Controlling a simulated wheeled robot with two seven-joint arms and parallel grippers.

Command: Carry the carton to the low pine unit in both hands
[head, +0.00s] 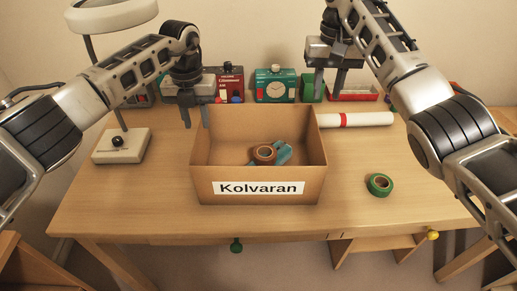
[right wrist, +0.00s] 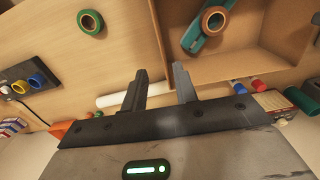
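The open-topped cardboard carton (head: 215,190), labelled "Kolvaran", stands upright on the wooden desk. Inside it lie a brown tape roll (head: 264,154) and a teal object (head: 284,152); the right wrist view shows part of the carton (right wrist: 262,52). My left gripper (head: 196,119) is open at the carton's back left corner; I cannot tell if it touches. My right gripper (head: 328,88) is open and empty, behind the carton's back right corner and apart from it. Its spread fingers (right wrist: 160,82) show in the right wrist view. I cannot tell which wooden piece is the low pine unit.
A green tape roll (head: 380,185) lies right of the carton, and a white roll with a red band (head: 355,119) behind it. A lamp base (head: 121,145) stands left. A teal clock-like box (head: 275,86) stands at the back. The desk front (head: 150,210) is clear.

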